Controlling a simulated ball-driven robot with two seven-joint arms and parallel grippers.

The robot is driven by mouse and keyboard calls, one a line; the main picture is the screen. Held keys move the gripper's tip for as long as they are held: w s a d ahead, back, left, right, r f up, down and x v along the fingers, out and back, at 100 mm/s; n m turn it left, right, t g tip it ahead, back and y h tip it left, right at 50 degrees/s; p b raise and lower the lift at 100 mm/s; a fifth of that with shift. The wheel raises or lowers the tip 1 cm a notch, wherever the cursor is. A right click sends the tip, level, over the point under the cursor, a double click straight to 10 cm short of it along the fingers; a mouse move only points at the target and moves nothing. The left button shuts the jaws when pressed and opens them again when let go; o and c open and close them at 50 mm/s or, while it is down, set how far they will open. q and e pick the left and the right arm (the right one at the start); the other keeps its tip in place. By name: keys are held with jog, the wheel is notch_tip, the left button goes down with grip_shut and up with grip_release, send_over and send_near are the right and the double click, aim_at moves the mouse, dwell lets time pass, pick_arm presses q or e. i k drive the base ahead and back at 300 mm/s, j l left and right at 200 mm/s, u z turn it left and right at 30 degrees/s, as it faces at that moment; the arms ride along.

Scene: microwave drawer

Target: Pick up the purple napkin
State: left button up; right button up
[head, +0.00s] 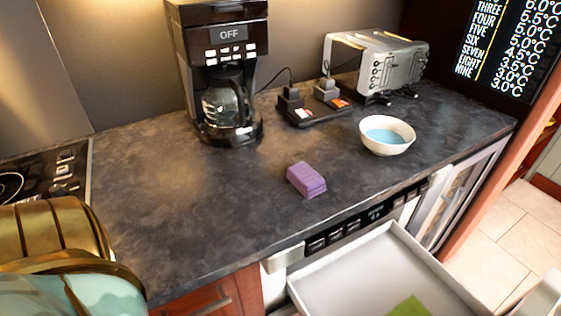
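The purple napkin (306,180), a small folded block, lies on the dark stone countertop (200,220), towards its front edge. Nothing touches it and it is fully visible. Gold and teal parts at the lower left look like my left arm, well to the left of the napkin. Neither gripper's fingers show in the head view.
An open drawer (345,272) juts out below the counter, with a green item (409,307) inside. A white bowl (387,135) with blue contents stands right of the napkin. A coffee maker (222,60) and toaster (375,62) stand behind. Counter around the napkin is clear.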

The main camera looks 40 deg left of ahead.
aim_at(300, 174)
jog(key=j+u, duration=0.1)
jog(key=u, duration=0.35)
jog(key=k+j+u, duration=0.1)
jog(key=u, duration=0.35)
